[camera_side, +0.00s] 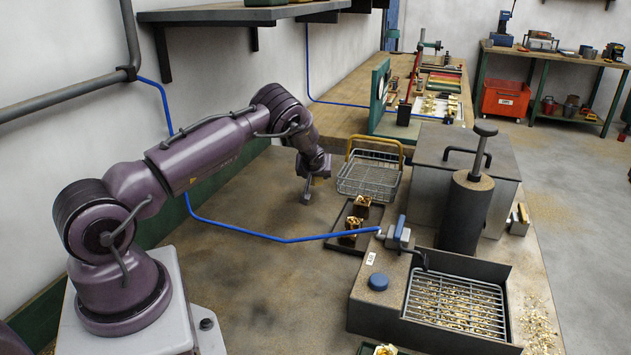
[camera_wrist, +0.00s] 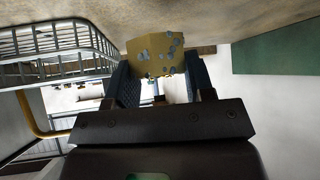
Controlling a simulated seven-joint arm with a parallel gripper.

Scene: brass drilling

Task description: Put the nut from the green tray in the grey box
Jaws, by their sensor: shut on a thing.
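My gripper (camera_side: 307,192) is low over the bench, left of the wire basket. In the wrist view my gripper (camera_wrist: 160,82) is shut on a brass-coloured, flat-sided piece with grey-blue spots, which looks like the nut (camera_wrist: 153,53). In the side view the nut is too small to make out clearly. A dark green tray (camera_side: 364,349) with a brass part shows, cut off, at the bottom edge. A large grey box (camera_side: 431,178) with a handled lid stands right of the basket; whether it is the task's box I cannot tell.
The wire basket (camera_side: 368,178) with a yellow handle stands close to my gripper; it also shows in the wrist view (camera_wrist: 62,68). A dark tray (camera_side: 339,245) holds brass parts. A machine with a grate (camera_side: 455,303) and a blue hose (camera_side: 250,232) lie nearby.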

